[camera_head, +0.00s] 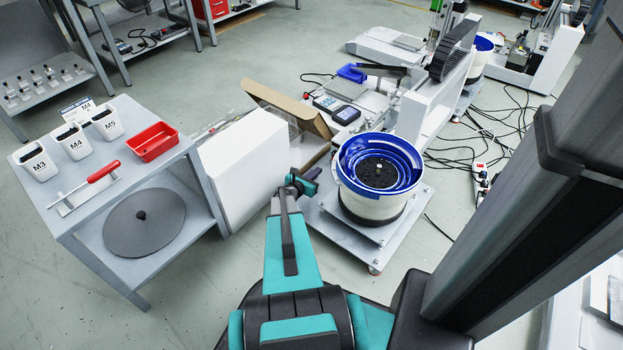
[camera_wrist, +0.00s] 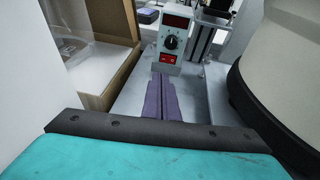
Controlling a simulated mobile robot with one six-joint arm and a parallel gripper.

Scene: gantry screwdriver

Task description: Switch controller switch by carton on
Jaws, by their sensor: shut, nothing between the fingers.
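In the wrist view, a grey controller (camera_wrist: 172,42) stands upright ahead of my gripper. It has a dark red display at the top, a black round knob in the middle and a small red switch (camera_wrist: 168,58) near its bottom edge. I cannot tell the switch's position. The open brown carton (camera_wrist: 124,62) stands just left of the controller; its flap (camera_head: 286,106) also shows in the head view. My gripper (camera_wrist: 158,78) is shut and empty, its purple fingers pointing at the controller from a little below the switch. In the head view my arm hides the controller.
A large bowl feeder with a blue bowl (camera_head: 352,152) stands close on the right; its pale body (camera_wrist: 285,65) fills the right of the wrist view. A white box (camera_head: 243,165) is on the left. A grey side table (camera_head: 80,225) with bins stands further left. Cables lie at right.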

